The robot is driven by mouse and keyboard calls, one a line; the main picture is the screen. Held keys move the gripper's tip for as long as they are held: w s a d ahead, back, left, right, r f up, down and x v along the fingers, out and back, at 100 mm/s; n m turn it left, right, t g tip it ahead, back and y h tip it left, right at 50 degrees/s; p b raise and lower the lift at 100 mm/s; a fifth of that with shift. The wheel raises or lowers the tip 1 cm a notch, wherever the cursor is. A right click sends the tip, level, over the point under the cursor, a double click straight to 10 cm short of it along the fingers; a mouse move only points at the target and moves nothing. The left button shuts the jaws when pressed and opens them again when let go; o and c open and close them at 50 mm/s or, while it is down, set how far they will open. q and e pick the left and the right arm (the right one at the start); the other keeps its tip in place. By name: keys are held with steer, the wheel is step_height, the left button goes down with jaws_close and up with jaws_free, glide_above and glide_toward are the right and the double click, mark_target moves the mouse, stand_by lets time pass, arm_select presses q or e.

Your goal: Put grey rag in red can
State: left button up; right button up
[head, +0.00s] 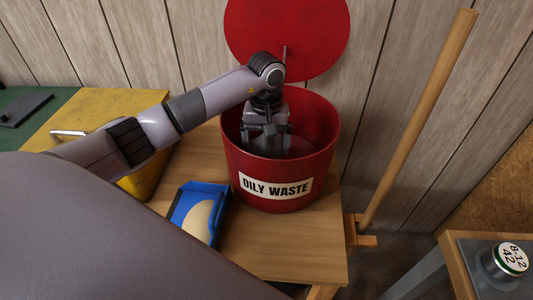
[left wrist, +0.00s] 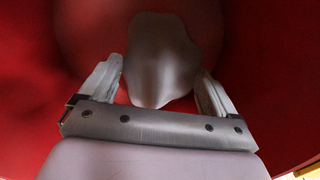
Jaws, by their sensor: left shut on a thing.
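The red can (head: 325,130) stands on the wooden table and carries an "OILY WASTE" label. Its round red lid (head: 300,30) is raised behind the opening. My left gripper (head: 268,145) points down inside the can's mouth. In the left wrist view the gripper (left wrist: 159,68) is shut on the grey rag (left wrist: 160,60), which hangs between the fingers with the red can interior (left wrist: 40,70) around it. In the head view the rag is mostly hidden by the gripper and the can wall. My right gripper is not in view.
A blue tray (head: 182,206) with a pale content sits left of the can. A yellow box (head: 105,103) with a handle stands farther left. A wooden pole (head: 420,115) leans at the right. A round tin (head: 511,258) sits on another stand at the lower right.

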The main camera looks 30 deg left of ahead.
arm_select(q)
step_height(320, 180, down, 4)
steer(key=shift+f, duration=0.25)
steer(key=shift+f, duration=0.2)
steer(key=o, duration=0.7)
steer(key=shift+c, duration=0.2)
steer(key=shift+o, duration=0.3)
